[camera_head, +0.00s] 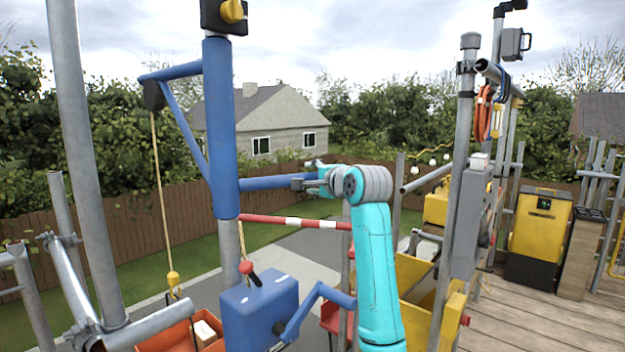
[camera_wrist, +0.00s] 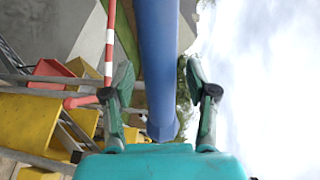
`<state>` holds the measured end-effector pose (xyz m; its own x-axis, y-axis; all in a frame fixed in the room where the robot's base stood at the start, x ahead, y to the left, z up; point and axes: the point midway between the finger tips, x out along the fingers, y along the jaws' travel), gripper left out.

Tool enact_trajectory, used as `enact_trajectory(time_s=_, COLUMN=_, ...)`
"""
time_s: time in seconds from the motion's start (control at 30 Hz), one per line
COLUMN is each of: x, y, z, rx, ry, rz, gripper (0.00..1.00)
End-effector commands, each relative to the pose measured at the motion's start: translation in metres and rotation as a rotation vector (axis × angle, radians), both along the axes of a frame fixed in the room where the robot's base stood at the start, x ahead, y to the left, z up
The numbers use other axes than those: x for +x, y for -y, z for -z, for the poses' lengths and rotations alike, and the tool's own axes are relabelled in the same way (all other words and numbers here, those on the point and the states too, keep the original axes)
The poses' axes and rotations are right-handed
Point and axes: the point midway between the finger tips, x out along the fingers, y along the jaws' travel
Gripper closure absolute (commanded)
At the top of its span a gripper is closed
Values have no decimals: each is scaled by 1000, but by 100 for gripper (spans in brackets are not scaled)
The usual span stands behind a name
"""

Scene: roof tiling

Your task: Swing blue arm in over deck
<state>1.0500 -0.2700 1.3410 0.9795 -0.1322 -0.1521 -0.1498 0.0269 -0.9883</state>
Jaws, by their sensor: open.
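The blue hoist post (camera_head: 221,130) stands upright left of centre in the head view. Its blue jib arm (camera_head: 172,72) points left, with a pulley (camera_head: 153,95) and a yellow rope (camera_head: 160,190) hanging from the tip. A blue bar (camera_head: 272,183) sticks out from the post to the right and ends at my gripper (camera_head: 318,181). In the wrist view the same bar (camera_wrist: 158,50) runs between the two fingers of my gripper (camera_wrist: 160,78). The jaws are open, one finger on each side of the bar. Contact with it cannot be told.
A blue winch box (camera_head: 260,305) with a crank is below the post. An orange tub (camera_head: 185,340) is under the rope hook (camera_head: 174,280). A red-and-white barrier bar (camera_head: 295,222) crosses behind. Wooden deck (camera_head: 540,320) and a yellow machine (camera_head: 540,230) are at right.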

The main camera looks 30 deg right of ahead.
Motion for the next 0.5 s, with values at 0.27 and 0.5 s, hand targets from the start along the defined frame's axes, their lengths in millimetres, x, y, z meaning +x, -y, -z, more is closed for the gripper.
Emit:
enact_trajectory(time_s=0.27, x=7, y=1, z=1, rx=0, ry=0, rz=1, gripper=42)
enact_trajectory(time_s=0.5, x=6, y=1, z=1, rx=0, ry=0, rz=1, gripper=72)
